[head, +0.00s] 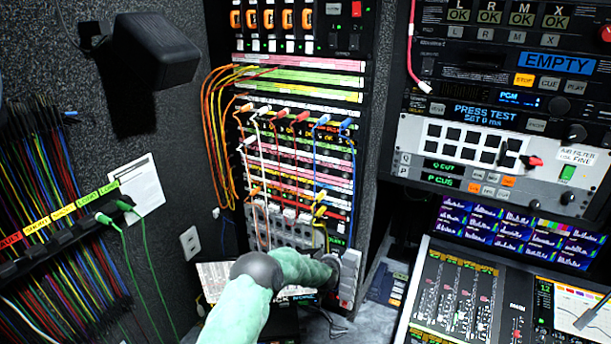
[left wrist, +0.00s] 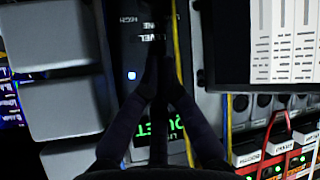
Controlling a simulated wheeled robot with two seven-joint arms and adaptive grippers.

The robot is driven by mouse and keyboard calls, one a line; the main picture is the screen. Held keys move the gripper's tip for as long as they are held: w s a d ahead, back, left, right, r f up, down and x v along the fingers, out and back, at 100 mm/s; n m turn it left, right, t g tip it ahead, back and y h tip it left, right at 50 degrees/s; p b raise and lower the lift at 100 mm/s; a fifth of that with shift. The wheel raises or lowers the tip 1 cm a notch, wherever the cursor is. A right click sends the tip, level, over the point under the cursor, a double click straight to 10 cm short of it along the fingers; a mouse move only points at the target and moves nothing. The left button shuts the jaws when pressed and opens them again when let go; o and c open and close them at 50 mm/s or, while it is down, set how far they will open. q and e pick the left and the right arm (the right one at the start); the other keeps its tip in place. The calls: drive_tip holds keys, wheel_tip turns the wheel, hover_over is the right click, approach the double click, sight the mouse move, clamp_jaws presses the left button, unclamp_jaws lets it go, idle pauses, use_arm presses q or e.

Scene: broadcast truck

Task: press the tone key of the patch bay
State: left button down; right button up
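The patch bay (head: 300,155) is a tall rack with colored label strips and plugged cords. My left arm reaches to its lower right part, and the arm hides the left gripper in the head view. In the left wrist view my left gripper (left wrist: 160,68) has its dark fingertips together, with nothing seen between them, in front of a dark panel strip (left wrist: 145,30). The strip bears inverted words, "LEVEL" and "HIGH", a small lit square and green text partly behind the fingers. Large grey blocks (left wrist: 62,105) stand beside it, also in the head view (head: 349,278). I cannot tell which part is the tone key. My right gripper is out of view.
Orange, white, blue and yellow patch cords (head: 212,130) hang in front of the bay. A yellow cable (left wrist: 180,60) runs close beside the fingers. A mixing console (head: 470,300) and equipment rack (head: 470,150) stand at right; a cable holder (head: 65,240) is at left.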

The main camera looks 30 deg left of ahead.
use_arm(q)
drive_tip(key=shift+s, duration=0.1)
drive_tip(key=s+b, duration=0.2)
drive_tip(key=s, duration=0.4)
drive_tip(key=shift+d, duration=0.15)
idle(0.3)
idle(0.3)
